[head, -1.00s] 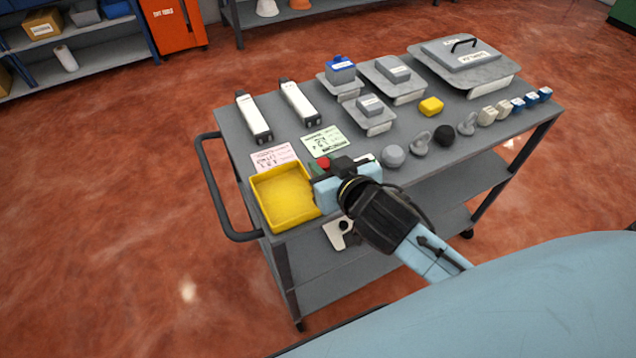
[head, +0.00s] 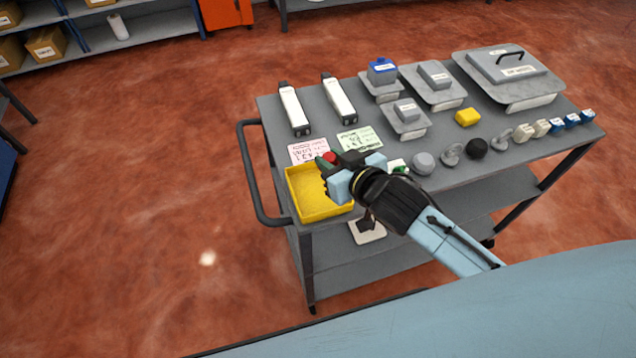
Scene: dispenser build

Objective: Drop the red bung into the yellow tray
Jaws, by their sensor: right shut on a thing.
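The red bung (head: 329,157) shows as a small red top at the tip of my right gripper (head: 327,170). The gripper is shut on it, and the fingers hide most of the bung. The yellow tray (head: 300,204) is an open shallow box at the front left corner of the grey cart top. My right gripper is over the tray's far right part, with its body and wrist reaching in from the right and covering that corner. My left gripper is not in view.
A pink card (head: 308,151) and a green-tinted card (head: 355,140) lie behind the tray. A grey ball (head: 423,163) and a black ball (head: 477,148) sit right of my gripper. The cart's handle (head: 247,170) sticks out on the left.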

